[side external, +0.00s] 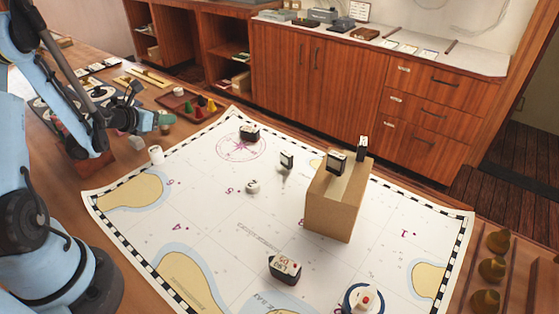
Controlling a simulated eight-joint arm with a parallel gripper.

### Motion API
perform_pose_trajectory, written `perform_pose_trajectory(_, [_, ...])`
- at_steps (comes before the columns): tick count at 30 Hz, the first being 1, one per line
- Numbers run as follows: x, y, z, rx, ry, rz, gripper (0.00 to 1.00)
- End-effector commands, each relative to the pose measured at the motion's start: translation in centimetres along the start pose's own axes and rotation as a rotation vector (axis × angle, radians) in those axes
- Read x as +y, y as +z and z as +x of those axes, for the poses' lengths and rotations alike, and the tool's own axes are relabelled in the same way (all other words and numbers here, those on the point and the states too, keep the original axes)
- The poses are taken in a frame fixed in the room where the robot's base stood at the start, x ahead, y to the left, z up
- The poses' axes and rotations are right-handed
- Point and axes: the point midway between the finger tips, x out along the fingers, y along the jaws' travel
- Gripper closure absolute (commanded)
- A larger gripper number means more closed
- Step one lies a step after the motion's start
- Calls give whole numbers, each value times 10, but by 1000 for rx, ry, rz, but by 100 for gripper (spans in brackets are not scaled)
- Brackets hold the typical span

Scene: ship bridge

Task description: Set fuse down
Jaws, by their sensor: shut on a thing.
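My gripper (151,121) is at the left, above the table near the chart's upper left edge. It is shut on a small fuse (165,119), which shows only as a small pale brownish end at the tip. The fingers hide most of it, and its details are too small to tell. It is held in the air, apart from the table.
A sea chart (215,215) covers the table. A cardboard box (335,205) bears two small dark blocks. Several small blocks lie on the chart. A red-brown tray (190,103) with coloured pieces is right of the gripper. Bare chart lies in the left middle.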

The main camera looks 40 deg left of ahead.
Motion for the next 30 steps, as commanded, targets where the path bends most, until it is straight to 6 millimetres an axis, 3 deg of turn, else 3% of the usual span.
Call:
perform_pose_trajectory(4, [0, -2, 2, 0, 0, 0, 92])
perform_pose_trajectory(5, [0, -2, 1, 0, 0, 0, 59])
perform_pose_trajectory(9, [0, -2, 1, 0, 0, 0, 38])
perform_pose_trajectory(20, [0, 0, 0, 0, 0, 0, 36])
perform_pose_trajectory(30, [1, 0, -47, 0, 3, -2, 36])
